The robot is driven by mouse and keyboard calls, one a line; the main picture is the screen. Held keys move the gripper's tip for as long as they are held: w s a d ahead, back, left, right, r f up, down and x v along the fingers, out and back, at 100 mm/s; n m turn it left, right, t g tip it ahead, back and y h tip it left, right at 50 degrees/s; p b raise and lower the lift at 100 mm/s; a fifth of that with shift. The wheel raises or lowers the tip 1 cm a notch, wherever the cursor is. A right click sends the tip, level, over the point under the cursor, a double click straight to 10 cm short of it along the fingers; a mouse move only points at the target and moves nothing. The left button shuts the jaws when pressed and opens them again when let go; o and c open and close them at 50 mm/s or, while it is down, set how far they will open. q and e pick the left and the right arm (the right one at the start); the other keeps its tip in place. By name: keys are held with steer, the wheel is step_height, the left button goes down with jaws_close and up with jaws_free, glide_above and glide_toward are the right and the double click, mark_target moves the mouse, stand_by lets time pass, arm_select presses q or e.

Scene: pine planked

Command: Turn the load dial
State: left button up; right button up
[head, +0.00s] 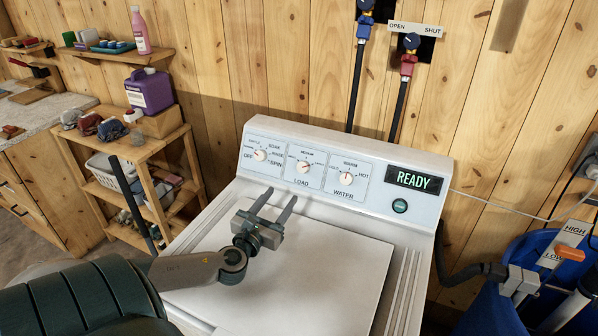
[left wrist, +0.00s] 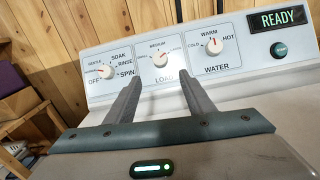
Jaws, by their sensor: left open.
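The load dial (head: 303,167) is the middle of three white knobs on the washer's sloped panel, above the word LOAD. My left gripper (head: 280,194) is open and empty, above the washer lid and in front of the panel. Its two fingers (left wrist: 158,88) point at the panel, with the load dial showing between and beyond their tips. The fingers appear apart from the dial. My right gripper is not in view.
The cycle dial (head: 260,155) is left of the load dial, and the water dial (head: 347,178) is right of it. A READY display (head: 414,180) and a round button (head: 400,206) are at the panel's right. A blue bin (head: 490,312) stands to the right. The washer lid (head: 340,265) is clear.

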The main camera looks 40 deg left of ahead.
mark_target(301, 170)
arm_select(q)
steer(key=p+x, duration=0.3)
steer(key=x, duration=0.9)
steer(key=shift+a, duration=0.1)
steer(key=shift+x, duration=0.9)
steer(key=shift+f, duration=0.1)
steer(key=c, duration=1.1)
